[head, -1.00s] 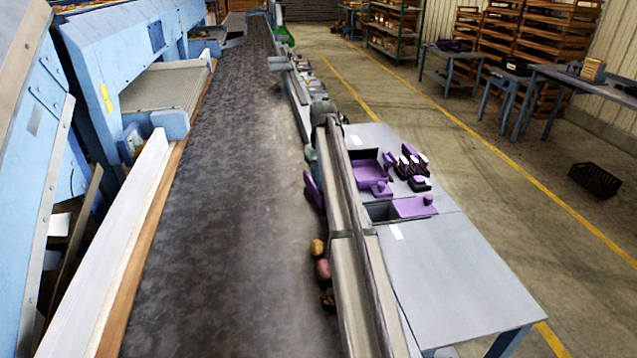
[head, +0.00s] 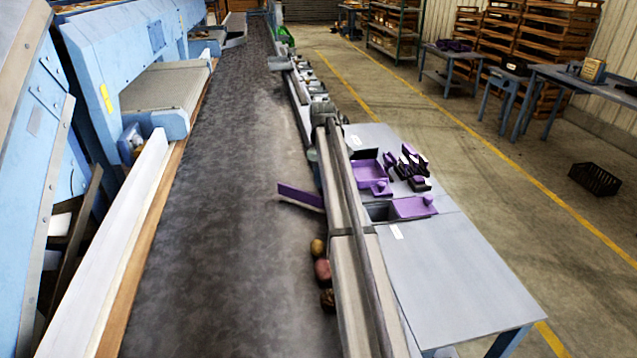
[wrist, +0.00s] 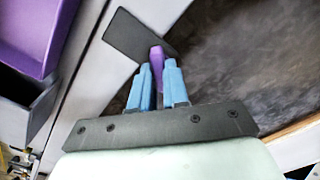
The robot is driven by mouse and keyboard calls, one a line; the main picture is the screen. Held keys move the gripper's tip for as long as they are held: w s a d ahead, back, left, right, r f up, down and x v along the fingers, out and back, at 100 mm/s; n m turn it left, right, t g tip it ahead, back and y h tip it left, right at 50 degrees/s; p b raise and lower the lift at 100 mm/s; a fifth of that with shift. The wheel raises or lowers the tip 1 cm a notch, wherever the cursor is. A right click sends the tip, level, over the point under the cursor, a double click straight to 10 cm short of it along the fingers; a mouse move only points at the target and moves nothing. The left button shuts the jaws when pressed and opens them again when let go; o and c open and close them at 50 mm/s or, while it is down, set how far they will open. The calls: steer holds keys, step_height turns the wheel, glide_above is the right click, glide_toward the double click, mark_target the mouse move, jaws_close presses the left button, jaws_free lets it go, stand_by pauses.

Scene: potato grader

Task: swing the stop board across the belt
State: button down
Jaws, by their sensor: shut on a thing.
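The purple stop board (head: 299,195) stands on edge at the right side of the belt (head: 215,200) in the head view. Its right end meets the side rail (head: 341,200), and its left end sticks out over the belt, covering only a small part of the width. In the wrist view my gripper (wrist: 158,68) has its two blue fingers shut on a narrow purple piece (wrist: 156,53), seen from above; it looks like part of the stop board. A dark grey plate (wrist: 130,35) lies just beyond the fingers. I cannot make out the gripper in the head view.
Several potatoes (head: 322,270) lie against the rail, nearer than the board. Right of the rail a grey table (head: 455,275) holds a purple tray (head: 367,172) and other purple pieces. A white board (head: 120,240) edges the belt's left. The belt's middle is clear.

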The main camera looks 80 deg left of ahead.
steer(key=c, duration=1.4)
jaws_free()
steer(key=shift+o, duration=0.2)
steer(key=shift+r, duration=0.1)
steer(key=shift+r, duration=2.45)
steer(key=shift+r+g+y, duration=0.7)
steer(key=shift+r+g, duration=0.1)
steer(key=shift+r, duration=0.05)
steer(key=shift+f, duration=3.4)
